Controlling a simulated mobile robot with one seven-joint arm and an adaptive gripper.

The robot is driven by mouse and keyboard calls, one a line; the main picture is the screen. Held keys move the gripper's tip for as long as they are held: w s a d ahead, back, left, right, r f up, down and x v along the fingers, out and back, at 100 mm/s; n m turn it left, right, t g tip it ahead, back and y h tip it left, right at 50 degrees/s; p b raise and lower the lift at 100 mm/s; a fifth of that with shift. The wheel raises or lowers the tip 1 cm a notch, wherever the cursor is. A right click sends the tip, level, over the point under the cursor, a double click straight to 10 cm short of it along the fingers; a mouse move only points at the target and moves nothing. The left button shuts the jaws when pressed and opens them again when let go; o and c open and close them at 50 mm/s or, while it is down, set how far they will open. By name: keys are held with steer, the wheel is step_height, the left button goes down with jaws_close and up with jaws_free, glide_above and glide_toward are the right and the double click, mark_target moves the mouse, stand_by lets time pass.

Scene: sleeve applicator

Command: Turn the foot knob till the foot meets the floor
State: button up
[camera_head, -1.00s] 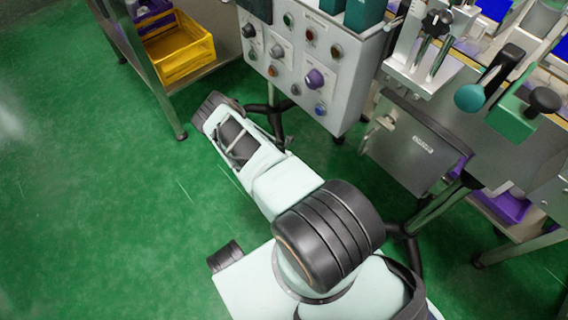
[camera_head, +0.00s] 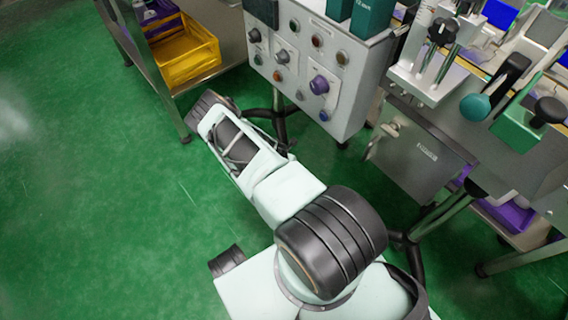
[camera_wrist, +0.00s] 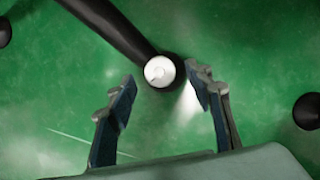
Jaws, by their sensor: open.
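In the wrist view, a small round pale knob (camera_wrist: 159,71) sits on the dark rounded end of a black leg (camera_wrist: 112,28), just above the green floor. I take it to be the foot knob. Any gap between the foot and the floor cannot be seen from above. My gripper (camera_wrist: 163,90) is open, one finger left of the knob and one right. The right fingertip looks close to the leg's end; contact cannot be told. Nothing is held. In the head view the gripper is hidden beyond my forearm, beside a dark leg (camera_head: 279,122) under the control panel.
The grey control panel (camera_head: 301,106) with knobs and buttons overhangs the legs. A steel rack with a yellow crate (camera_head: 187,59) stands at the upper left. The machine's grey cabinet (camera_head: 418,160) is at the right. Another black round end (camera_wrist: 308,110) shows in the wrist view. Floor at left is clear.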

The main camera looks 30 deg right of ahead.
steer(key=v, duration=0.9)
steer(key=shift+r, duration=0.25)
